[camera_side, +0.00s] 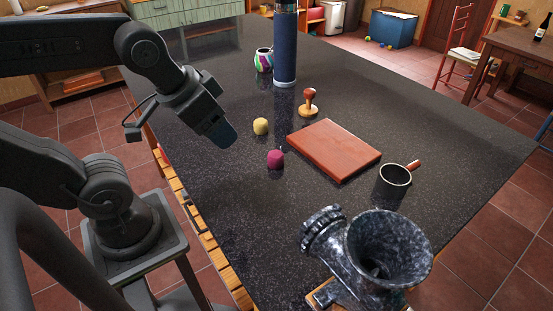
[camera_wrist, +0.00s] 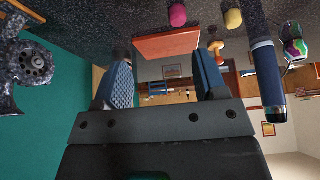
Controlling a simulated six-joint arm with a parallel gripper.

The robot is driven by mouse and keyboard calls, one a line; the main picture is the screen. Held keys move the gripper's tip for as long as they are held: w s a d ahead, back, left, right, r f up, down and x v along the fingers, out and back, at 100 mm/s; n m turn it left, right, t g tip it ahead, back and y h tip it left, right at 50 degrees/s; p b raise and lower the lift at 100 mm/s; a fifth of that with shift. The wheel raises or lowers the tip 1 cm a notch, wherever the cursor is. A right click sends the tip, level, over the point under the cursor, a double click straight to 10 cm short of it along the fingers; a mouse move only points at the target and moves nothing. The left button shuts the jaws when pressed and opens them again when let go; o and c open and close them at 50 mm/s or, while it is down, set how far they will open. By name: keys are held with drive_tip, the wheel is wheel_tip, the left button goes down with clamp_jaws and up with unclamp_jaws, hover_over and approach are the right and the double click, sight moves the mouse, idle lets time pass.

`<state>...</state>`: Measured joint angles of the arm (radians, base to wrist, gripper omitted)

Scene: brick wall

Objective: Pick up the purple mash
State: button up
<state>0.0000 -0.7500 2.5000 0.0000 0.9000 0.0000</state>
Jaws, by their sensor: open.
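The purple mash, a small rounded magenta lump (camera_side: 275,159), sits on the dark speckled table, left of a flat reddish-brown board. It also shows at the top of the wrist view (camera_wrist: 177,15). My gripper (camera_side: 222,136) is in the air over the table's left side, up and to the left of the purple mash in the side view. In the wrist view my gripper (camera_wrist: 163,76) has its two fingers spread wide with nothing between them. It is apart from the purple mash.
A yellow lump (camera_side: 261,126) sits close behind the mash. The board (camera_side: 334,149), a wooden stamp (camera_side: 308,103), a dark pot (camera_side: 393,181), a stone-patterned grinder (camera_side: 375,250), a tall blue cylinder (camera_side: 285,45) and a colourful pot (camera_side: 264,60) stand around. The table in front of the mash is clear.

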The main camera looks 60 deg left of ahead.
drive_tip(key=shift+o, duration=0.7)
drive_tip(key=n+g, duration=0.6)
drive_tip(key=n, duration=1)
hover_over(276, 159)
drive_tip(key=f, duration=1)
drive_tip(key=shift+w+a+f, duration=0.15)
drive_tip(key=shift+w+f, duration=0.1)
drive_tip(key=f, duration=0.4)
drive_tip(key=shift+s+f, duration=0.25)
drive_tip(key=shift+s, duration=0.1)
drive_tip(key=shift+f, duration=0.6)
drive_tip(key=shift+c, duration=0.4)
